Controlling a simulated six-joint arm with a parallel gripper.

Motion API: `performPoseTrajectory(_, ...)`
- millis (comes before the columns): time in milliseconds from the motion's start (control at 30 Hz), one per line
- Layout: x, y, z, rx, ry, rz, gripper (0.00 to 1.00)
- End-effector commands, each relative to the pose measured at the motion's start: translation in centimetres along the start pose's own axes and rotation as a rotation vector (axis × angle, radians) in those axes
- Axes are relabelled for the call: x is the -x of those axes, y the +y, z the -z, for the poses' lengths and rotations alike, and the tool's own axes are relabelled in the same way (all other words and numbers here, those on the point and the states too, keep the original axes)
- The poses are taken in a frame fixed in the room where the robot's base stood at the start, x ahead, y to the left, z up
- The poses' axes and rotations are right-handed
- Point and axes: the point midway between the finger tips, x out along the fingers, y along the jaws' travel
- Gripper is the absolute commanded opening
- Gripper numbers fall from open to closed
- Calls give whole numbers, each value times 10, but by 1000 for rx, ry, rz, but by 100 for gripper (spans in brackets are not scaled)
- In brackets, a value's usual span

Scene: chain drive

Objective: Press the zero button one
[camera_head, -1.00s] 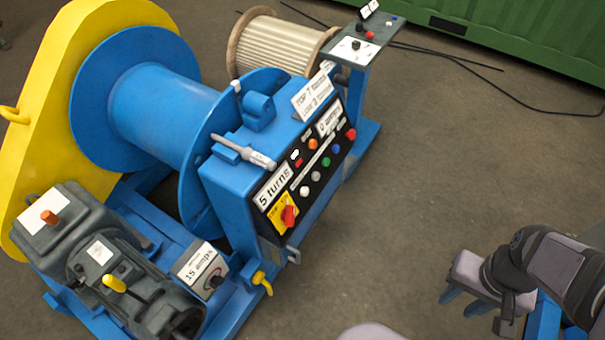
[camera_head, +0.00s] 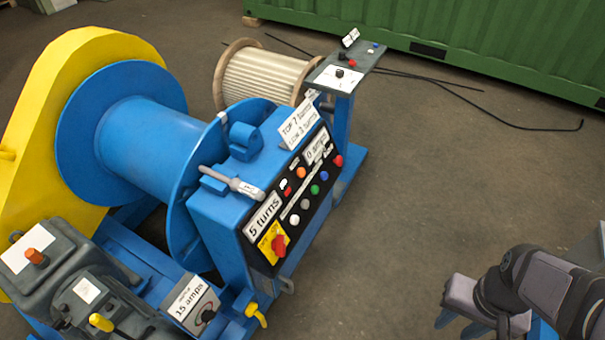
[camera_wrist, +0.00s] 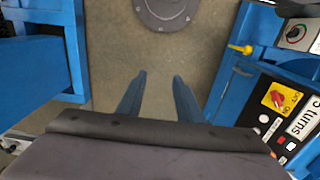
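The blue control box carries a black slanted panel (camera_head: 272,215) with several round buttons. They include a white button (camera_head: 294,219), a grey button (camera_head: 304,204), a green button (camera_head: 314,190), a blue button (camera_head: 323,175), an orange button (camera_head: 300,172) and a red button (camera_head: 338,161). The small labels are too small to read, so I cannot tell which is the zero button. A display reads "5 turns" (camera_head: 263,215); another (camera_head: 316,152) appears to read "0 amps". My gripper (camera_wrist: 157,78) is open and empty, well right of the panel in the head view.
A red rotary switch (camera_head: 279,245) sits on a yellow plate. The blue winch drum (camera_head: 150,140) and yellow guard (camera_head: 30,120) stand left. A pedestal (camera_head: 340,78) with small controls stands behind the box. Floor between panel and gripper is clear.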

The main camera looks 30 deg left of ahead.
Motion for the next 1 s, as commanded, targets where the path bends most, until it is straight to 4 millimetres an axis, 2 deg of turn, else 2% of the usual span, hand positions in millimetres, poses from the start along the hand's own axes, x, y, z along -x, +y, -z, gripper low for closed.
performPoseTrajectory(300,0,0,0,0,0,0,33)
performPoseTrajectory(433,0,0,0,0,0,0,2)
performPoseTrajectory(467,0,0,0,0,0,0,0)
performPoseTrajectory(1000,0,0,0,0,0,0,0)
